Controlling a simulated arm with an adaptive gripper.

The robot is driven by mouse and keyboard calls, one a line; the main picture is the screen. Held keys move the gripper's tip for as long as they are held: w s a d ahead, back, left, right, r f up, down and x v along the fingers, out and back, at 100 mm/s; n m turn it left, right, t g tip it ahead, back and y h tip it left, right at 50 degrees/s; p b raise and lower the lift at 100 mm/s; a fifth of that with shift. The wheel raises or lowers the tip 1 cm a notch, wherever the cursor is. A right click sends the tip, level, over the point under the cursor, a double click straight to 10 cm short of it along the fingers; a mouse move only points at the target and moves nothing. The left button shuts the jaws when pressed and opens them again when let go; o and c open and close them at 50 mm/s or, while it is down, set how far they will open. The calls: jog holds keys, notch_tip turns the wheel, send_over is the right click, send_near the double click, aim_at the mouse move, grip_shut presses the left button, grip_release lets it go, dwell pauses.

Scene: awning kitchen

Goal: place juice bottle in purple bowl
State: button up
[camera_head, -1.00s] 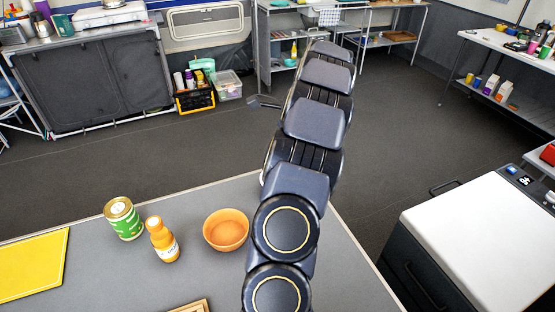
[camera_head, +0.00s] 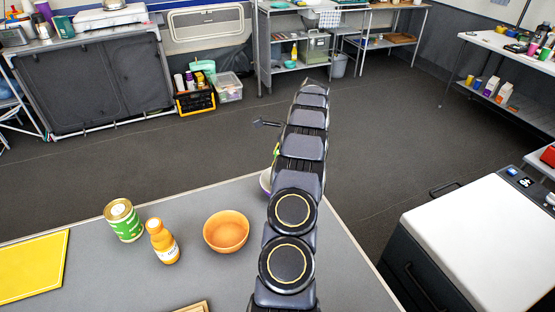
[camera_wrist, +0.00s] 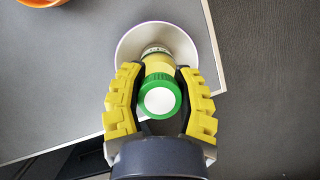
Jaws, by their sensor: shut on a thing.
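In the wrist view my gripper (camera_wrist: 159,78) is shut on the juice bottle (camera_wrist: 158,68), which has a green cap and a yellow body. The cap faces the camera. The purple bowl (camera_wrist: 128,45), pale inside with a thin purple rim, lies behind the bottle, near the table edge. The bottle's lower end overlaps the bowl's inside; I cannot tell whether it touches the bowl. In the head view my arm covers most of the bowl (camera_head: 265,181) and bottle. A green sliver of the bottle (camera_head: 276,152) shows left of the arm. The gripper is hidden there.
On the grey table (camera_head: 120,278) stand an orange bowl (camera_head: 226,232), an orange-yellow bottle (camera_head: 163,243) and a green can (camera_head: 123,222). A yellow board (camera_head: 30,264) lies at the left. A white-topped box (camera_head: 480,240) stands to the right, off the table.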

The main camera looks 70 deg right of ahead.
jog(key=shift+f, duration=0.3)
jog(key=shift+f, duration=0.15)
jog(key=o, duration=1.1)
jog(key=v, duration=1.2)
